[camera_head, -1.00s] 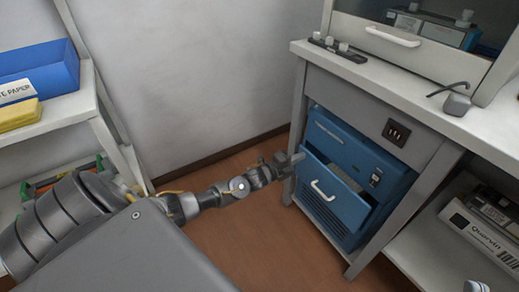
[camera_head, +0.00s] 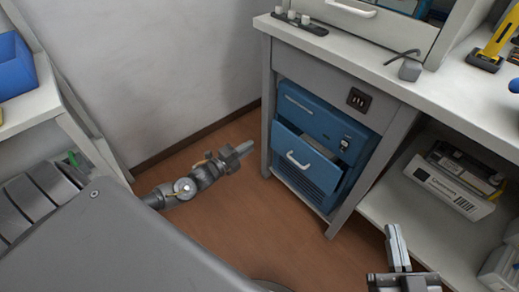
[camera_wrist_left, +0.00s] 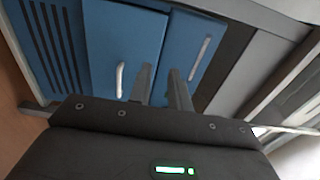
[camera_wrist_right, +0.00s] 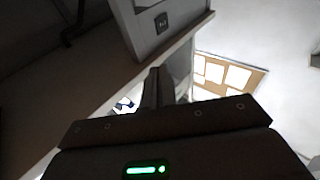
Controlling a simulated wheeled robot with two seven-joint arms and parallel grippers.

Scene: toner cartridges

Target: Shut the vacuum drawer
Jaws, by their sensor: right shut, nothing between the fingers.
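The blue vacuum unit (camera_head: 312,112) sits in the bay under the counter. Its drawer (camera_head: 318,177) is partly pulled out, with a dark gap above the front and a pale handle (camera_head: 298,160). My left gripper (camera_head: 241,152) is left of the drawer, apart from it. In the left wrist view its fingers (camera_wrist_left: 160,85) are spread with nothing between them, and the drawer front (camera_wrist_left: 100,40) and handle (camera_wrist_left: 120,79) show beyond. My right gripper (camera_head: 396,243) is shut and empty, in front of the lower right shelf; its fingers also show in the right wrist view (camera_wrist_right: 152,85).
A grey cabinet post (camera_head: 265,100) stands left of the vacuum unit. A box (camera_head: 447,188) sits on the lower right shelf. A black socket panel (camera_head: 358,99) is above right of the unit. Open floor (camera_head: 270,225) lies before the drawer.

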